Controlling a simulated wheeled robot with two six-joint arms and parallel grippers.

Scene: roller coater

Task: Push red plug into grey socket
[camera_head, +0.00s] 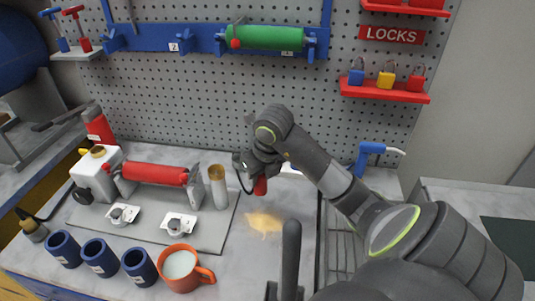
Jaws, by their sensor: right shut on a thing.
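My right gripper (250,178) is over the table's back half, just right of the roller machine, its arm reaching in from the lower right. It is shut on a small red piece, which looks like the red plug (261,186) and shows just below the fingers. The plug is partly hidden by the gripper. I cannot clearly make out a grey socket; the area behind the gripper and arm is hidden. My left gripper is not clearly in view.
The machine with a red roller (155,174) stands at left on a grey plate. A tan-topped cylinder (218,188) stands left of my gripper. Blue cups (101,258) and an orange mug (181,269) line the front. A blue tool (370,154) is behind my arm.

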